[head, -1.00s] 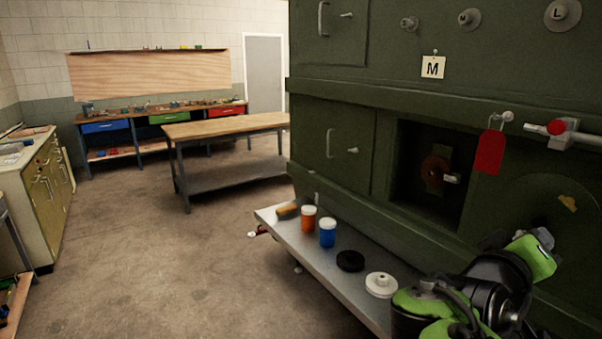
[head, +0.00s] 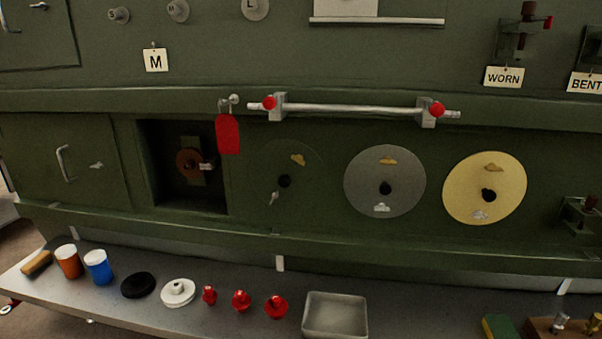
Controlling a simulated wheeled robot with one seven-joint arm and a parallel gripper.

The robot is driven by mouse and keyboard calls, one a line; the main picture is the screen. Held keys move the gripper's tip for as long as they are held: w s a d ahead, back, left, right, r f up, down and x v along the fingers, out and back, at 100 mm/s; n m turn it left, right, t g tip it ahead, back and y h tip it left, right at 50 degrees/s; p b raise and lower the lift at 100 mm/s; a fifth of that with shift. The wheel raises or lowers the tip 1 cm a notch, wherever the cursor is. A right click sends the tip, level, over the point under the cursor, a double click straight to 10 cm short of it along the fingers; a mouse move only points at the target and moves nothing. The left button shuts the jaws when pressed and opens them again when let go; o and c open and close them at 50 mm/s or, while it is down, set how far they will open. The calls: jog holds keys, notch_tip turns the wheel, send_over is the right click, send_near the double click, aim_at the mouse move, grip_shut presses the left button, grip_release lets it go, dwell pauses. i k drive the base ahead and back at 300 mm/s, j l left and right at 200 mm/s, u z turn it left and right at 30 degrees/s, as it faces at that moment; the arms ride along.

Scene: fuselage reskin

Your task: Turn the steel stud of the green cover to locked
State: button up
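The round green cover (head: 308,183) is set in the dark green wall, left of a grey cover and a yellow cover. It has a dark knob or hole (head: 284,181) at its middle and a brass-coloured stud (head: 298,160) at its upper right. Its steel stud (head: 273,198) is at the lower left, with its wing tilted steeply. The steel studs of the grey cover (head: 381,207) and the yellow cover (head: 480,215) look closer to level. My gripper is not in the head view now.
A rod with red-ended clamps (head: 350,109) runs above the covers, with a red tag (head: 228,134) at its left. An open recess (head: 156,168) lies left. A shelf (head: 240,323) below holds jars, red knobs and a metal tray (head: 335,314).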

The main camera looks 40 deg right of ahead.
aim_at(272, 169)
jog(key=z, duration=1.15)
